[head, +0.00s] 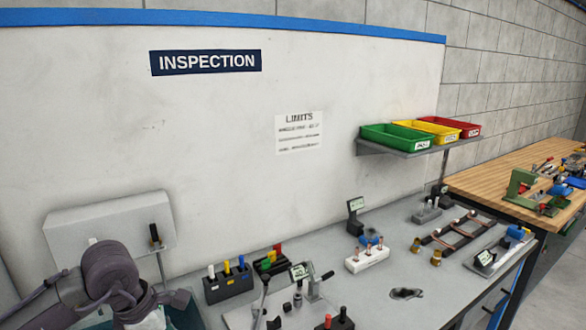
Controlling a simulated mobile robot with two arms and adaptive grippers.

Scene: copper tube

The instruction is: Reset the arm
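My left arm (108,266) comes in at the lower left, with dark rounded links and a cable along it. It hangs in front of the left end of the grey inspection bench (380,302). Its end runs down to the bottom edge of the picture, and I cannot make out the fingers, whether they are open or shut, or whether they hold anything. My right arm and its gripper are not in view. No copper tube shows in the arm's visible part. A copper-coloured tube frame (458,232) lies on a dark fixture at the bench's right.
Near the arm stand a grey panel (80,222) and a black block with coloured-handled gauges (228,284). A lever fixture (306,284) and a white block with pins (367,259) follow. Green (388,136), yellow (440,129) and red (462,124) bins sit on a shelf. A wooden bench (500,178) stands right.

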